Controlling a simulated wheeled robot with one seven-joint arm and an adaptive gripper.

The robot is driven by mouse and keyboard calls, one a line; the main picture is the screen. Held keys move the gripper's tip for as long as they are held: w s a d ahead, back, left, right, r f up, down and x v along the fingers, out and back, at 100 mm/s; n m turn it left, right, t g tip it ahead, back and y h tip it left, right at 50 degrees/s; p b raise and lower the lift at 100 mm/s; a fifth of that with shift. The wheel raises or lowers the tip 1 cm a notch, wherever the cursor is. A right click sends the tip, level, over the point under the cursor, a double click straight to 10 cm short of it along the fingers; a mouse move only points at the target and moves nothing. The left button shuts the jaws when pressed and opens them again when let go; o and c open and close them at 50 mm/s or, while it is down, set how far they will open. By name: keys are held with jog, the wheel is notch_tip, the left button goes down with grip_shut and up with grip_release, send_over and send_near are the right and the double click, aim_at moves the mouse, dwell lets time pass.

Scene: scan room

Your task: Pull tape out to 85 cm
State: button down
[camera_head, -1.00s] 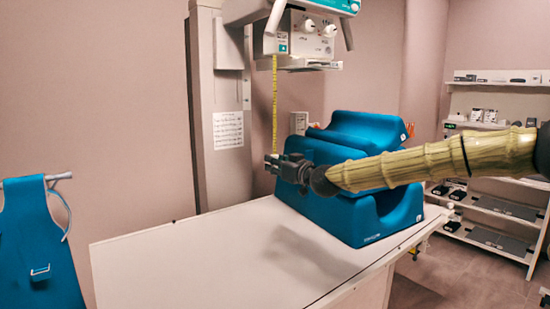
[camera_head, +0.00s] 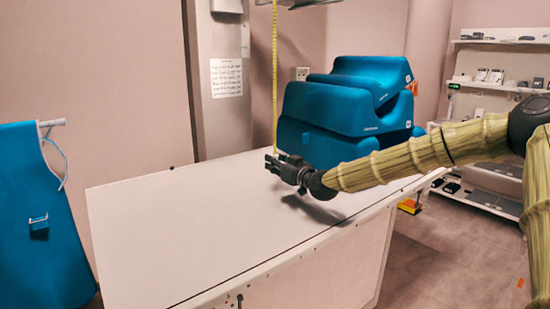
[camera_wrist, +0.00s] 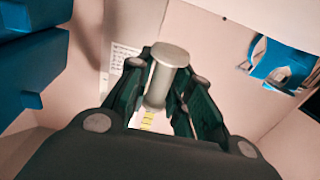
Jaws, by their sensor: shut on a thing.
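The yellow tape (camera_head: 275,80) hangs straight down from above the top edge of the head view to my gripper (camera_head: 272,162). The tape unit that it comes from is almost wholly out of the frame. My gripper is low, a little above the white table top, near its far side. In the wrist view my gripper (camera_wrist: 165,105) is shut on a grey metal cylinder (camera_wrist: 168,65), the tape's end piece. A short yellow stretch of tape (camera_wrist: 147,120) shows just below this end piece. The scale marks are too small to read.
The white table (camera_head: 200,230) is bare in front and to the left. Blue foam cushions (camera_head: 340,105) are stacked behind my gripper on the right. A blue apron (camera_head: 40,220) hangs at left. Shelves (camera_head: 490,110) stand at the back right.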

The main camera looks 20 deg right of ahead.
jog(key=shift+f, duration=0.4)
jog(key=c, duration=1.4)
grip_release()
jog(key=shift+o, duration=0.2)
jog(key=shift+r, duration=0.1)
jog(key=v, duration=1.2)
